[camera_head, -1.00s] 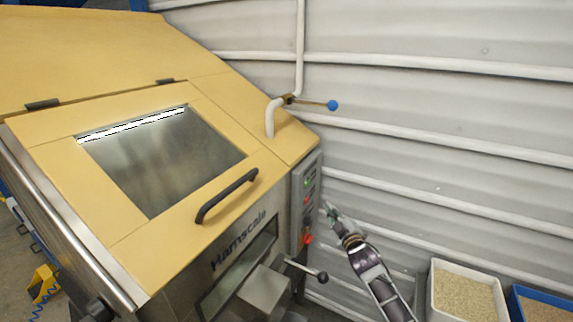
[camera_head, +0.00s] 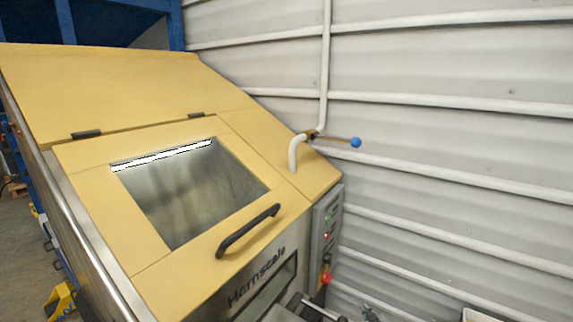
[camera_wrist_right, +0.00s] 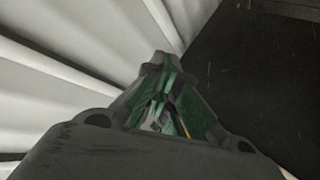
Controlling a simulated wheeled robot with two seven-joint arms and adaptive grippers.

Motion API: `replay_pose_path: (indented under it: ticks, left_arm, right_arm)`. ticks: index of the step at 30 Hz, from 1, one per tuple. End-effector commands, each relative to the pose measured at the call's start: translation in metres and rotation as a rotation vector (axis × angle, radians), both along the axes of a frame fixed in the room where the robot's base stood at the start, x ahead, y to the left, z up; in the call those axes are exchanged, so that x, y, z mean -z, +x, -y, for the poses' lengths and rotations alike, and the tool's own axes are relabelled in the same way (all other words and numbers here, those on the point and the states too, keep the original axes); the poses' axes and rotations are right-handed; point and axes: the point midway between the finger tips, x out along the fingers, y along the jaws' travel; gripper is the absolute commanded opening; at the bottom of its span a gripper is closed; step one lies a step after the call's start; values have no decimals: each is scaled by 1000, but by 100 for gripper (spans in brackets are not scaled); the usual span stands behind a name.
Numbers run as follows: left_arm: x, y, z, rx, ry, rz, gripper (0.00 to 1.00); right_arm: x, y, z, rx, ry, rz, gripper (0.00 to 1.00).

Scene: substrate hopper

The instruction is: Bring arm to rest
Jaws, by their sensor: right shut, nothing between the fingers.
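My right gripper (camera_head: 370,314) shows only as a small tip at the bottom edge of the head view. In the right wrist view my right gripper (camera_wrist_right: 168,95) fills the middle, its green-padded fingers closed together with nothing held. It is in free space to the right of the hopper machine (camera_head: 215,225), apart from its control panel. My left gripper is in neither view.
The hopper has a closed yellow lid with a window and a black handle (camera_head: 247,231). A control panel (camera_head: 326,240) with a red knob is on its right side. A blue-tipped valve lever (camera_head: 355,142) sticks out before the corrugated wall (camera_head: 450,150). A pale bin rim (camera_head: 485,315) shows at bottom right.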

Motion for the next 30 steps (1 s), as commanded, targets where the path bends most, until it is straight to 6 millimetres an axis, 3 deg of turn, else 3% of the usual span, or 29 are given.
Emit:
replay_pose_path:
  ticks: [1,6,15,24,30]
  left_arm:
    - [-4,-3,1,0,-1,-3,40]
    - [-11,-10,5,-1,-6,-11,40]
    - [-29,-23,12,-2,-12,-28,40]
    - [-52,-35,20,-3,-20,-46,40]
    - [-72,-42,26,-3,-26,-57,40]
  right_arm:
    - [21,-13,3,15,10,-45,0]
    - [84,-58,12,61,39,-181,0]
    - [174,-163,18,123,64,-410,0]
    - [233,-288,14,163,74,-622,0]
    - [254,-378,5,181,79,-752,0]
